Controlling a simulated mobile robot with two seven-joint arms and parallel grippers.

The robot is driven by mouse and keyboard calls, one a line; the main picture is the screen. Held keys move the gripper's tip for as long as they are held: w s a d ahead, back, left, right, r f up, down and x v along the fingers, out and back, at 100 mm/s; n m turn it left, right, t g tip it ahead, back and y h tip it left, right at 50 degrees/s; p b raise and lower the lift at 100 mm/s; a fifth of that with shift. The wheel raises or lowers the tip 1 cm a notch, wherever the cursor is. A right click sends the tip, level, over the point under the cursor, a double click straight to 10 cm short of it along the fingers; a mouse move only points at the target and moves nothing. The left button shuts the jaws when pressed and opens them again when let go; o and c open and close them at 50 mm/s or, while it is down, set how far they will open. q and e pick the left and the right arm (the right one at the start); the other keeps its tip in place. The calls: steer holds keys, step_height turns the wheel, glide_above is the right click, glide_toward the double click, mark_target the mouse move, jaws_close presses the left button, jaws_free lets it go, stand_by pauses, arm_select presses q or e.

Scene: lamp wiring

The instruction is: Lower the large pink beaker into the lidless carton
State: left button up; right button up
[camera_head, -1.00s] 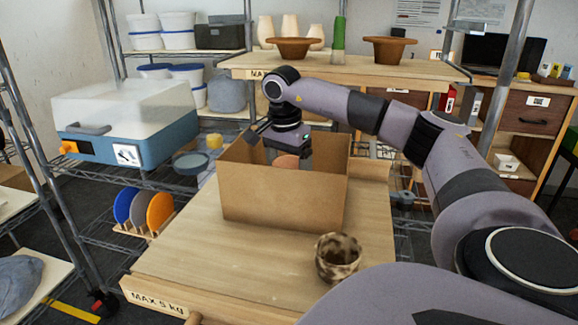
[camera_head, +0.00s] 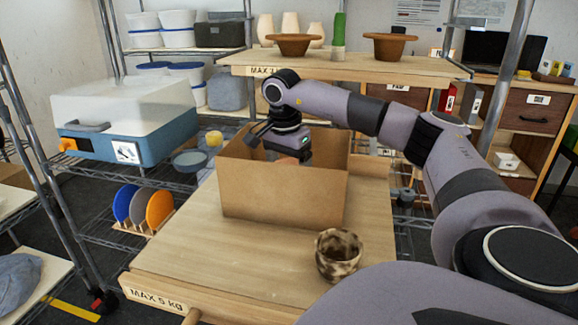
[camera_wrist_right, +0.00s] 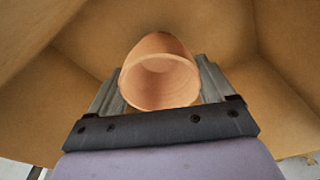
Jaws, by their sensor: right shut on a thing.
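The large pink beaker (camera_wrist_right: 160,72) looks terracotta-pink and fills the middle of the right wrist view, its round mouth facing the camera. My right gripper (camera_wrist_right: 160,90) is shut on it, with a grey finger on each side. The lidless carton (camera_head: 282,193) is an open brown box on the wooden table. In the head view my right gripper (camera_head: 288,152) reaches down through the carton's open top. The front wall hides the fingertips and most of the beaker. Carton walls surround the beaker in the wrist view; whether it touches the floor I cannot tell. My left gripper is out of view.
A mottled brown cup (camera_head: 339,254) stands on the table (camera_head: 200,255) right of the carton's front. A blue-and-white bin (camera_head: 125,120) and a rack of coloured discs (camera_head: 145,207) are at left. The table's front left is clear.

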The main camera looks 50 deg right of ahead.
steer(key=shift+f+b, duration=0.5)
steer(key=shift+f, duration=0.55)
stand_by(0.4)
steer(key=o, duration=1)
steer(key=shift+r, duration=0.1)
step_height(320, 180, up, 7)
steer(key=shift+a+p, duration=0.3)
steer(key=shift+a, duration=0.15)
steer(key=shift+a, duration=0.1)
